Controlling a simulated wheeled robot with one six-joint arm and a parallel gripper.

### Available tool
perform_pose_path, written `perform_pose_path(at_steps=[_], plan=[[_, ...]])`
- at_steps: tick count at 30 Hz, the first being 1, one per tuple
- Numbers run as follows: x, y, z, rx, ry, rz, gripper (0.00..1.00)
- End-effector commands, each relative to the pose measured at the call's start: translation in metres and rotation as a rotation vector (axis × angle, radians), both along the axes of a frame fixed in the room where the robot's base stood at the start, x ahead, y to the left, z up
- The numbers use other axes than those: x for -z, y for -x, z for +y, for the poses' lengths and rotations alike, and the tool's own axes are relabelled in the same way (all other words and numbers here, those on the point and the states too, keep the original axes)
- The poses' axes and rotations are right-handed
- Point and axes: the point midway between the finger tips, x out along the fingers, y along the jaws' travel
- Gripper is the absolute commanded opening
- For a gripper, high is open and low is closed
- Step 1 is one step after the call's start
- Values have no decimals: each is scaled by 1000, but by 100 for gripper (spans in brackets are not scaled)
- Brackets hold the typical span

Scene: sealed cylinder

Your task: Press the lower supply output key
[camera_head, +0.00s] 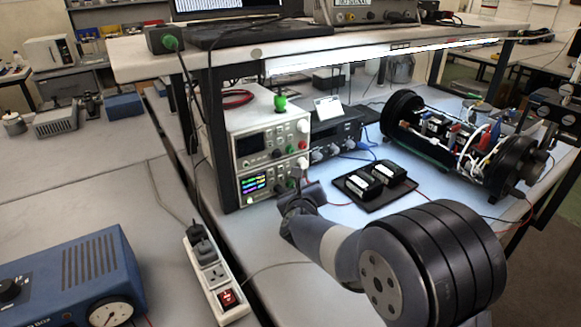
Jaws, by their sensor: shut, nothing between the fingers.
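Two bench power supplies are stacked under the shelf. The lower supply (258,184) has a lit display with coloured figures and knobs along its right side. The upper supply (262,143) has a dark display with faint marks and pale knobs at its right. My gripper (293,187) is shut and empty, close in front of the lower supply's right end. It partly covers that end of the panel. The lower supply's output key is too small or hidden to make out, and I cannot tell whether the gripper touches the panel.
A dark instrument (336,133) stands right of the supplies. A black tray (350,193) holds two black modules. An open cylinder (445,135) with wiring lies at the right. A power strip (214,270) lies left of my arm. A shelf post (218,150) stands left of the supplies.

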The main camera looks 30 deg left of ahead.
Motion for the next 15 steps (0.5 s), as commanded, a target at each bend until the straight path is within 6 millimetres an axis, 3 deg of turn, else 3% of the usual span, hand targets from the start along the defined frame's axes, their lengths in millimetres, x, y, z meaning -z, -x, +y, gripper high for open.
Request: perform_pose_path(at_steps=[6, 15], plan=[[0, -8, 16, -1, 0, 0, 0], [1, -9, 19, -1, -1, 0, 0]])
